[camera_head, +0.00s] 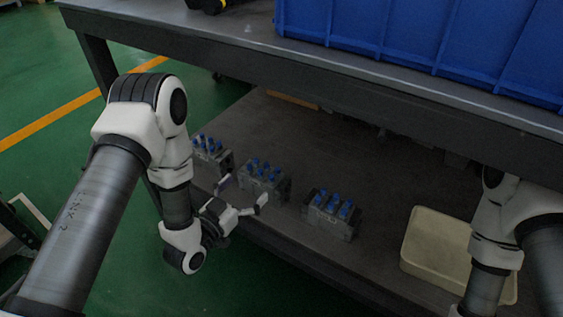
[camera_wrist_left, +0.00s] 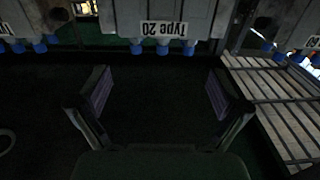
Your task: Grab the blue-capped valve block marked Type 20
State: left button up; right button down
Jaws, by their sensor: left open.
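Three grey valve blocks with blue caps stand in a row on the lower shelf. In the left wrist view the middle one carries an upside-down "Type 20" label (camera_wrist_left: 162,28), with its blue caps (camera_wrist_left: 162,48) below. It appears to be the middle block (camera_head: 264,180) in the head view, where labels are too small to read. My left gripper (camera_head: 242,192) is open and empty in front of that block. In the wrist view its fingers (camera_wrist_left: 158,88) are spread on either side, short of the block. My right gripper is out of view.
Another block (camera_head: 211,156) stands left and one (camera_head: 332,213) right of the middle block. A beige tray (camera_head: 412,236) lies at the shelf's right. The upper shelf (camera_head: 330,62) with a blue crate (camera_head: 420,40) overhangs. Bare shelf lies behind the blocks.

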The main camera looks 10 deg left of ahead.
aim_at(258, 173)
pick_arm(q)
jog(key=b+x, duration=0.1)
jog(key=x, duration=0.1)
jog(key=b+x, duration=0.1)
jog(key=x, duration=0.2)
jog(key=b+x, duration=0.1)
jog(key=x, duration=0.1)
jog(key=shift+w+f, duration=0.3)
jog(key=shift+w, duration=0.1)
jog(key=shift+w+r, duration=0.1)
jog(key=shift+w, duration=0.1)
jog(key=c, duration=1.1)
jog(key=shift+r, duration=0.15)
jog(key=c, duration=0.4)
jog(key=shift+c, duration=0.2)
